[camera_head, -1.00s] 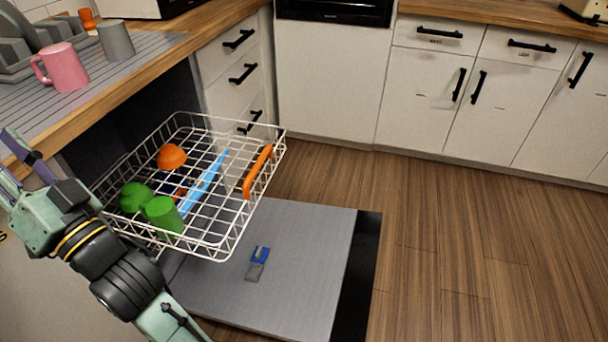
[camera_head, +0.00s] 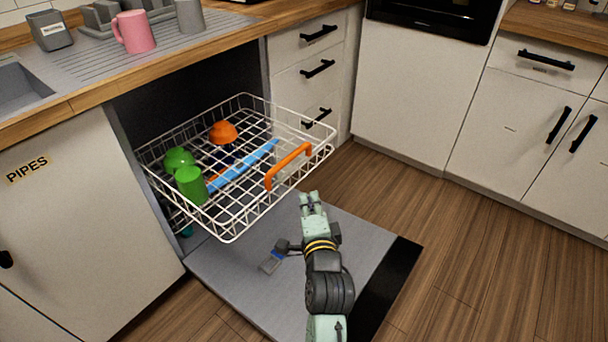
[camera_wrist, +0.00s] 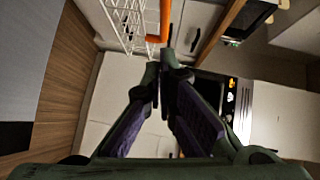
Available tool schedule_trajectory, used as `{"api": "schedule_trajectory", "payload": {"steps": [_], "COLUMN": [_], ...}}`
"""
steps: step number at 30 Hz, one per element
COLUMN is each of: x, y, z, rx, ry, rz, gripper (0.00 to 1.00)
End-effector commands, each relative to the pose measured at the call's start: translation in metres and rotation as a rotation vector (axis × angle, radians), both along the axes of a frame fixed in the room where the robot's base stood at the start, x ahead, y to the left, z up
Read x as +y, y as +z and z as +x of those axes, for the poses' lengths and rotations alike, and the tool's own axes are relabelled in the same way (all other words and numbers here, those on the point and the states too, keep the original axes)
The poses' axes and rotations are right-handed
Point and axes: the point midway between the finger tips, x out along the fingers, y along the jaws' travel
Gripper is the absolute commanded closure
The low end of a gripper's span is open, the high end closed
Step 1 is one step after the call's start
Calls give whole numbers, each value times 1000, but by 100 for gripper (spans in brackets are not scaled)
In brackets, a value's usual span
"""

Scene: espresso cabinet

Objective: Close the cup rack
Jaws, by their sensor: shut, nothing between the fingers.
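The cup rack (camera_head: 238,222) is a white wire basket pulled out of the dishwasher over its lowered door. It has an orange handle (camera_head: 289,166) on its front edge and holds green cups (camera_head: 191,185), an orange cup (camera_head: 223,132) and a long blue item (camera_head: 243,166). My gripper (camera_head: 309,194) is shut and empty, just in front of and below the handle, apart from it in the head view. In the wrist view the handle (camera_wrist: 158,20) and wire rack (camera_wrist: 125,22) show at the top, beyond my shut fingertips (camera_wrist: 163,65).
A counter (camera_head: 215,50) with a pink mug (camera_head: 135,32) is above the opening. Drawers (camera_head: 318,70) stand to the right. Wooden floor (camera_head: 455,240) is clear at right.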

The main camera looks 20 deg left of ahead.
Motion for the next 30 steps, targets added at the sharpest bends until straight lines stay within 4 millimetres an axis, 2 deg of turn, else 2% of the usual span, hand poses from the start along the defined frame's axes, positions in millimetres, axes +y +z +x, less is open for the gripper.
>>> {"api": "schedule_trajectory", "payload": {"steps": [14,21,30], "x": [40,69,77], "y": [-9,-16,-19], "z": [85,95,97], "rx": [-5,-5,-5], "ry": [3,3,2], "rz": [-3,-2,-2], "gripper": [100,100,100]}}
